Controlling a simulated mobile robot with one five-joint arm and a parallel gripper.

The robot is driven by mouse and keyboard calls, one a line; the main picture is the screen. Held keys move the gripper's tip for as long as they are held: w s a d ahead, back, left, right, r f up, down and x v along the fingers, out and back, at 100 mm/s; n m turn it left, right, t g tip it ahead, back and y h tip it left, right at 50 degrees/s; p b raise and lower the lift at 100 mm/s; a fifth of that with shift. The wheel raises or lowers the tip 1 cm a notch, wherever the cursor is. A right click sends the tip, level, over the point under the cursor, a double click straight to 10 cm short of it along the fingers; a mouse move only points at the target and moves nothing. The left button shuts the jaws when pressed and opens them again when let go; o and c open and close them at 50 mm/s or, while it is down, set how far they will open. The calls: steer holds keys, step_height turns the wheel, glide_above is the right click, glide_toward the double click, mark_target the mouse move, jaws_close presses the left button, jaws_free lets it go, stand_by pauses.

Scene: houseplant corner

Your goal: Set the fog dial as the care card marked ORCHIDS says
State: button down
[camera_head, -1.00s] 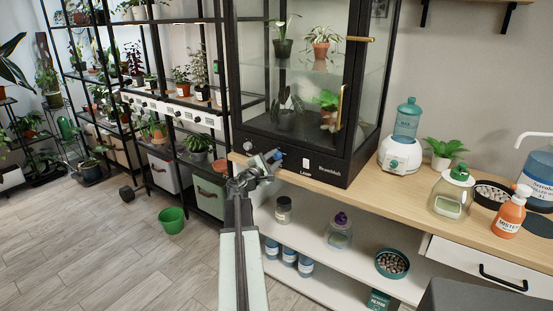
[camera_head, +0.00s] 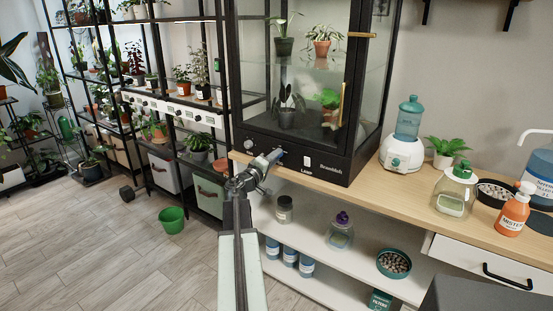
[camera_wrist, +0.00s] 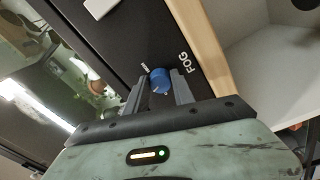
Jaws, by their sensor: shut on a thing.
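The blue fog dial (camera_wrist: 161,79) sits on the black front panel beside the white FOG lettering in the wrist view. Small white marks lie next to the dial and on it; I cannot read the setting. My gripper (camera_wrist: 160,91) has a finger on each side of the dial and is shut on it. In the head view my gripper (camera_head: 272,158) reaches the lower front panel of the glass plant cabinet (camera_head: 320,165), left of the LAMP switch (camera_head: 307,161). I cannot make out a care card marked ORCHIDS.
Another knob (camera_head: 248,145) is on the panel left of my gripper. The wooden counter (camera_head: 400,190) runs right, with a teal-topped humidifier (camera_head: 403,150), a clear bottle (camera_head: 454,192) and an orange bottle (camera_head: 514,210). A green bucket (camera_head: 172,220) stands on the floor.

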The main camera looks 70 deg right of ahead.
steer(key=shift+m, duration=1.4)
steer(key=c, duration=1.1)
jaws_free()
steer(key=shift+o, duration=0.2)
steer(key=v, duration=0.7)
steer(key=shift+w+a+b, duration=0.2)
steer(key=shift+a+b, duration=0.2)
